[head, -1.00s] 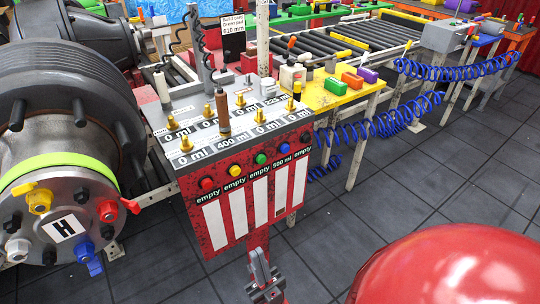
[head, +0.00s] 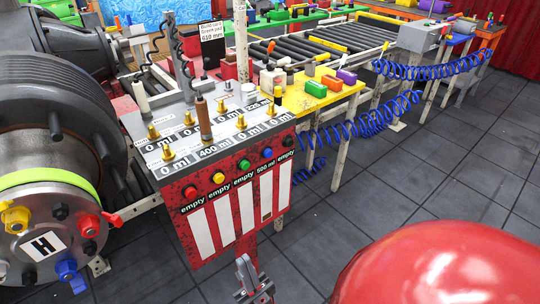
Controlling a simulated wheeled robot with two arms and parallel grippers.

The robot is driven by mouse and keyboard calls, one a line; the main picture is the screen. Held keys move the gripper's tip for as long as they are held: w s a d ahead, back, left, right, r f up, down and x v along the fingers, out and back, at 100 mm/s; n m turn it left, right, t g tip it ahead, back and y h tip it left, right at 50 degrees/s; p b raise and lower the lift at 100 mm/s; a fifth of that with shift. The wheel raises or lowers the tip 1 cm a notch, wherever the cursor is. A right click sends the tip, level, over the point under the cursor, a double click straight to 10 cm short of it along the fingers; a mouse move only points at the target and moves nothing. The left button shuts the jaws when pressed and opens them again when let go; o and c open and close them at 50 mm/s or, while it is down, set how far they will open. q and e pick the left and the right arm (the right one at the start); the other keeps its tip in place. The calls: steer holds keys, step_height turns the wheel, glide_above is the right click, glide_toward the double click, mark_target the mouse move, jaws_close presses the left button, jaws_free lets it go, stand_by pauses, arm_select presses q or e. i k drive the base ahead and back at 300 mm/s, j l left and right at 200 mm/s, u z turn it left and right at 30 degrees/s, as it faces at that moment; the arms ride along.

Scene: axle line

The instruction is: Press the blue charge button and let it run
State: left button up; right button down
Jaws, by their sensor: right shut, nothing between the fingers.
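My left gripper is not in view.
A red button (head: 190,192) and a yellow button (head: 218,178) complete the row. Brass nozzles and a brown cylinder (head: 203,120) stand on the panel's top. A wheel hub (head: 45,240) is close on the left. Right of the panel is open tiled floor (head: 370,190).

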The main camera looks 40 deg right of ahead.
mark_target(268, 153)
steer(key=i+l+z, duration=0.1)
steer(key=z, duration=0.3)
steer(key=i+l+z, duration=0.15)
steer(key=z, duration=0.2)
steer(key=i+l+z, duration=0.1)
steer(key=z, duration=0.3)
